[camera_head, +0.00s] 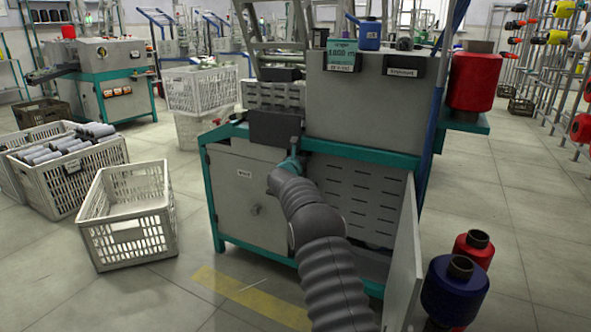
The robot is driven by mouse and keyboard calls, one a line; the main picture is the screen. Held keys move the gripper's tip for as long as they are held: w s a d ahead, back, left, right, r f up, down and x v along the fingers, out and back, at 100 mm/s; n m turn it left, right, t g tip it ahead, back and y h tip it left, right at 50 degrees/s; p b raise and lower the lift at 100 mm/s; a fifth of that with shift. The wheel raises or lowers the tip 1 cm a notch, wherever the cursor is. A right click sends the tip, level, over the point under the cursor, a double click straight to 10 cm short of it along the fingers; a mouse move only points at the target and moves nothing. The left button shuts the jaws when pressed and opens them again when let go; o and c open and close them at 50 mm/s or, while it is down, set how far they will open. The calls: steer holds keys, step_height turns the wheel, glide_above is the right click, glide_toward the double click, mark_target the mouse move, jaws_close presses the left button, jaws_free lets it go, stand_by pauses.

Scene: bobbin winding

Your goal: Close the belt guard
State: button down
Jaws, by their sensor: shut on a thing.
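My gripper (293,154) is at the front upper edge of the grey winding machine (345,107), at the lower right corner of a dark grey panel (275,127). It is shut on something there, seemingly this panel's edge. The fingertips are small and partly hidden by my wrist. The dark panel may be the belt guard; no label on it can be read. Lower right, a light grey door (405,262) stands swung out from the machine, seen nearly edge-on. A slotted panel (362,195) shows behind my arm. The left front door (248,195) is shut.
A white crate (128,215) stands on the floor left of the machine, near a crate of grey bobbins (72,170). Red (474,248) and blue (454,290) spools stand by the open door. A large red spool (475,82) sits on the side shelf.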

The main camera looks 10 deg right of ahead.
steer(key=w+a+b+v, duration=0.1)
steer(key=b+v, duration=0.2)
steer(key=v, duration=1.1)
steer(key=a+f+n+y, duration=0.75)
steer(key=f+n, duration=0.25)
steer(key=n, duration=0.5)
steer(key=s+a+n+g+y+p, duration=0.1)
steer(key=s+a+n+g+y, duration=0.45)
steer(key=s+n, duration=0.85)
steer(key=s+d+r+n+g+p, duration=0.25)
steer(key=s+n, duration=0.25)
steer(key=s, duration=0.7)
steer(key=s+d+r+n+g+h+p, duration=0.15)
steer(key=s+r+n, duration=0.25)
steer(key=s, duration=0.8)
steer(key=s+d+r+n+g+p, duration=0.25)
steer(key=s+n, duration=0.25)
steer(key=s, duration=0.7)
steer(key=s+d+r+t+p, duration=0.2)
steer(key=s+r+t+p, duration=0.1)
steer(key=s+r, duration=0.6)
steer(key=shift+s+d+h, duration=0.3)
steer(key=shift+d+h, duration=0.05)
steer(key=shift+h, duration=0.1)
